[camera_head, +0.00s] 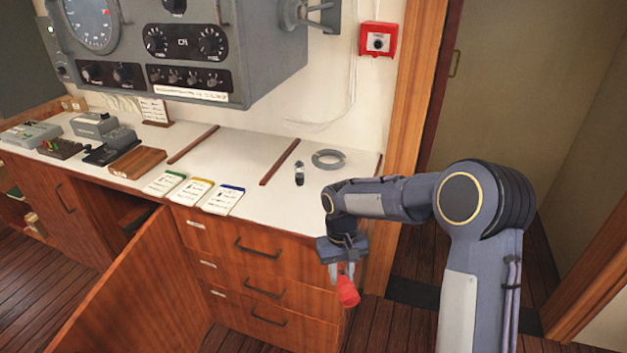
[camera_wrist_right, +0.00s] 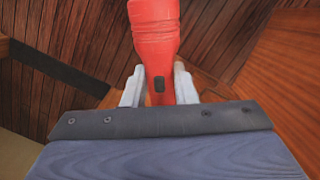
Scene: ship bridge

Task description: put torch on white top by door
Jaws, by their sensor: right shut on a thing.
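The red torch (camera_head: 347,291) is held by my right gripper (camera_head: 344,272), in front of the drawer cabinet's right end and below the level of the white top (camera_head: 240,150). In the right wrist view the torch (camera_wrist_right: 156,40) stands between the two pale fingers of the gripper (camera_wrist_right: 159,86), with a dark switch on its side. The white top runs along the wall and ends at the right beside the door frame (camera_head: 405,110). My left gripper is not in view.
On the white top near the door lie a grey ring (camera_head: 328,159) and a small dark object (camera_head: 299,173). Several cards (camera_head: 194,193) lie at its front edge. A cabinet door (camera_head: 140,290) stands open. A grey console (camera_head: 180,50) overhangs the top.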

